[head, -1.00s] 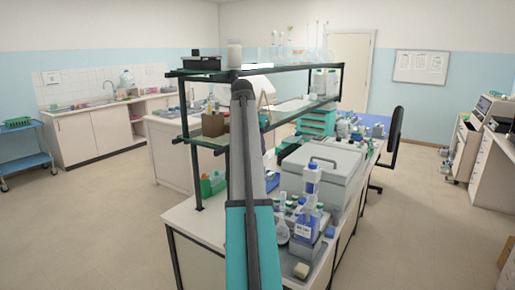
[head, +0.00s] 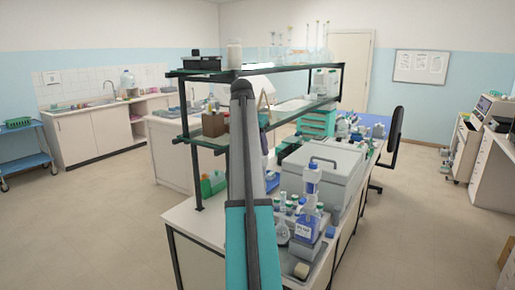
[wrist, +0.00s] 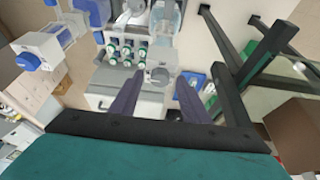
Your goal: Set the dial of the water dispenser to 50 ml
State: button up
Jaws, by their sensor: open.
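The water dispenser appears to be the bottle with a blue label and a blue-and-white top (head: 312,180) on the near right end of the bench. In the wrist view, a white block with a blue round part (wrist: 40,50) at the upper left looks like its top, though I cannot be sure. No dial setting can be read. My gripper (wrist: 159,80) is open, its two dark fingers apart with nothing held. It points down over the bench, to the right of that white block and apart from it. In the head view my arm hides the gripper.
A rack of green-capped vials (wrist: 125,50) lies just beyond my fingers. A flask (head: 282,234) stands left of the bottle, and a large grey box (head: 322,165) behind it. Dark shelf posts (wrist: 228,80) stand close on the right in the wrist view. The floor right of the bench is clear.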

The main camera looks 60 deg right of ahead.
jog(key=p+v, duration=0.7)
jog(key=v, duration=0.6)
jog(key=shift+r, duration=0.35)
jog(key=shift+a, duration=0.1)
